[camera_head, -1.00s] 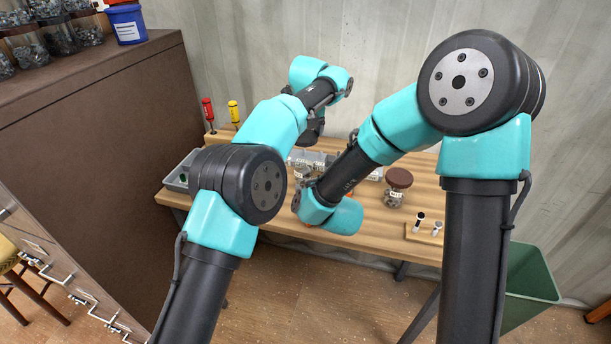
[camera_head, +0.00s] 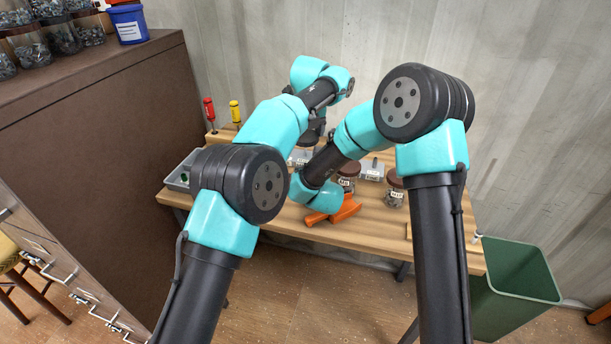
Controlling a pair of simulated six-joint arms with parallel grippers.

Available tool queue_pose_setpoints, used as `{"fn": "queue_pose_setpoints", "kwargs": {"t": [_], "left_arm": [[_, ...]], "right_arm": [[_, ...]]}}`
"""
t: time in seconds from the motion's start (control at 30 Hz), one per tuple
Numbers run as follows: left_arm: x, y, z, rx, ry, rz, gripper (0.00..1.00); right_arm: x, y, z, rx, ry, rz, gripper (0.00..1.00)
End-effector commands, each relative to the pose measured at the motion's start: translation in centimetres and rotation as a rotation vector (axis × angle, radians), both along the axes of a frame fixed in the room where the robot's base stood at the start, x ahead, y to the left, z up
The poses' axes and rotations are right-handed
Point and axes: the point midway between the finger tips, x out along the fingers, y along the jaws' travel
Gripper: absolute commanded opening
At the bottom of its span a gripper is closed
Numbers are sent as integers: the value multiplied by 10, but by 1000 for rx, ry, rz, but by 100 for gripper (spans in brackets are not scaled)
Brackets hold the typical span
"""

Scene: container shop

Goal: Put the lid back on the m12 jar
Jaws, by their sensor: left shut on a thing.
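A jar with a brown lid (camera_head: 347,171) and a pale label stands mid-table, partly behind my right arm. Another jar (camera_head: 394,196) with a brown lid stands to its right. I cannot read either label surely, so I cannot tell which jar is the m12 one. My left gripper (camera_head: 313,136) is at the back of the table, above the grey bins, partly hidden by my arms. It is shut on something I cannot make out. My right arm reaches to the left across the table. Its wrist is low over the middle, and its gripper is hidden.
An orange tool (camera_head: 335,212) lies near the table's front edge. Red (camera_head: 209,108) and yellow (camera_head: 235,112) handled tools stand at the back left. A green bin (camera_head: 515,290) stands on the floor at right.

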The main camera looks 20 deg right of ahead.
Motion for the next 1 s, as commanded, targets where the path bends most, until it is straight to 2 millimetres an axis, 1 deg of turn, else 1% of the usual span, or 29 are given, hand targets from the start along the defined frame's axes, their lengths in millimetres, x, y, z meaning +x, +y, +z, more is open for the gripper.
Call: {"fn": "queue_pose_setpoints", "kwargs": {"t": [0.1,0.33,1.0], "left_arm": [[0,0,0,0,0,0,61],[0,0,0,0,0,0,61],[0,0,0,0,0,0,61]], "right_arm": [[3,0,-1,0,-1,0,100],[3,0,-1,0,-1,0,99],[3,0,-1,0,0,0,35]]}}
